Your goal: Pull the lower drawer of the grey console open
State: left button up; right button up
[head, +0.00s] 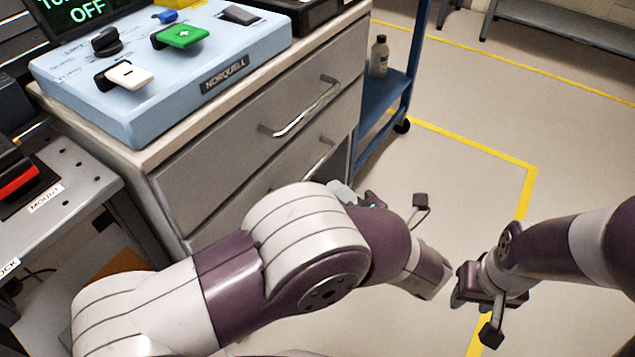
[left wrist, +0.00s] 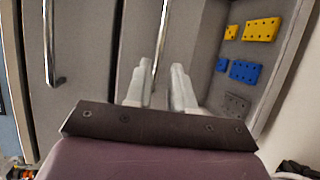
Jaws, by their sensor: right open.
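The grey console (head: 225,130) stands under the control box. Its upper drawer handle (head: 300,108) is in plain view, and the upper drawer looks shut. The lower drawer (head: 235,200) looks shut, and my left arm hides part of it. Its bar handle (head: 318,157) shows beyond the arm. In the left wrist view the lower handle (left wrist: 163,35) runs down between the fingers of my left gripper (left wrist: 162,72). Those fingers are apart, and I cannot tell whether they touch the bar. My right gripper (head: 477,300) is open and empty over the floor, away from the console.
An open recess with yellow (left wrist: 261,29) and blue (left wrist: 244,72) plates lies beside the lower drawer in the left wrist view. A blue cart (head: 392,85) with a bottle (head: 378,57) stands right of the console. The floor (head: 460,190) in front is clear.

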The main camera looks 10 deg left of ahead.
aim_at(311, 170)
pick_arm(q)
jog(key=b+x, duration=0.4)
jog(key=x, duration=0.6)
grip_shut()
